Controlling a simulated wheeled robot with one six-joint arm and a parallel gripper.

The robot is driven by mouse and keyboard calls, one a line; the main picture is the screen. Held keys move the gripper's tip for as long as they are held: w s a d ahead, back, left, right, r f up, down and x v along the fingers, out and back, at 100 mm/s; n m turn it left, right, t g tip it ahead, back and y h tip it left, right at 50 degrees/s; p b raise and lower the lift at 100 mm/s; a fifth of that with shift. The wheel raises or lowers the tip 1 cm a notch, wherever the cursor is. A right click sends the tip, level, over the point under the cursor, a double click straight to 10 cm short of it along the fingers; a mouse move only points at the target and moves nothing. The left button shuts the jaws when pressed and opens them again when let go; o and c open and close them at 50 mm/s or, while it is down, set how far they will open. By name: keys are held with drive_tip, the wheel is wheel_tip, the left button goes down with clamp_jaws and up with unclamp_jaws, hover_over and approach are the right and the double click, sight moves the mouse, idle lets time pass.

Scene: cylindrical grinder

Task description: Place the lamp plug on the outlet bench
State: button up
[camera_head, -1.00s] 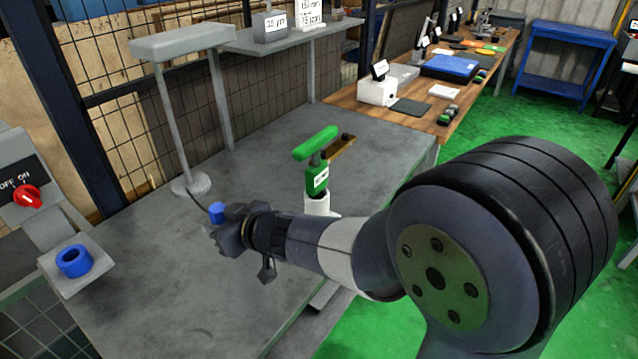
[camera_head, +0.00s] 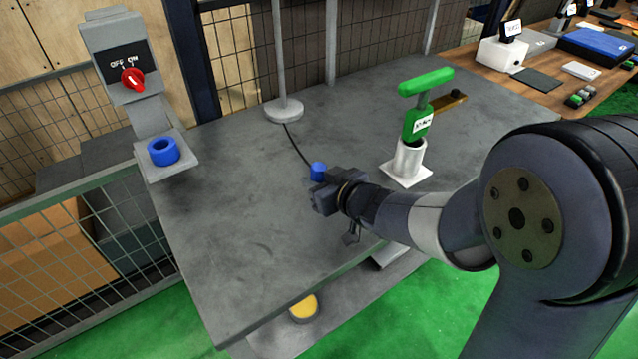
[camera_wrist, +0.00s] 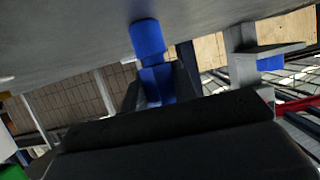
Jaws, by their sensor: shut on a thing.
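The blue lamp plug (camera_head: 318,171) is held between the fingers of my gripper (camera_head: 324,190), above the grey table. A dark cord runs from near the plug back to the round lamp base (camera_head: 284,110). In the wrist view the blue plug (camera_wrist: 149,42) sticks out past my gripper's fingers (camera_wrist: 160,85). The outlet bench (camera_head: 168,172) is a small grey shelf at the left with a blue ring-shaped socket (camera_head: 163,151) on it. Above it is a panel with a red OFF/ON switch (camera_head: 133,80). My gripper is well to the right of the socket, apart from it.
A green-handled tool (camera_head: 417,120) stands in a white holder (camera_head: 408,162) on the grey table (camera_head: 225,220), right of my gripper. The lamp post (camera_head: 279,50) rises at the back. The table between my gripper and the outlet bench is clear.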

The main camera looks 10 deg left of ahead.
drive_tip(key=o, duration=0.6)
drive_tip(key=shift+f, duration=0.15)
drive_tip(key=o, duration=0.4)
drive_tip(key=shift+o, duration=0.2)
drive_tip(key=shift+r, duration=0.3)
drive_tip(key=p+v, duration=0.3)
drive_tip(key=v, duration=0.9)
drive_tip(key=shift+f, duration=0.1)
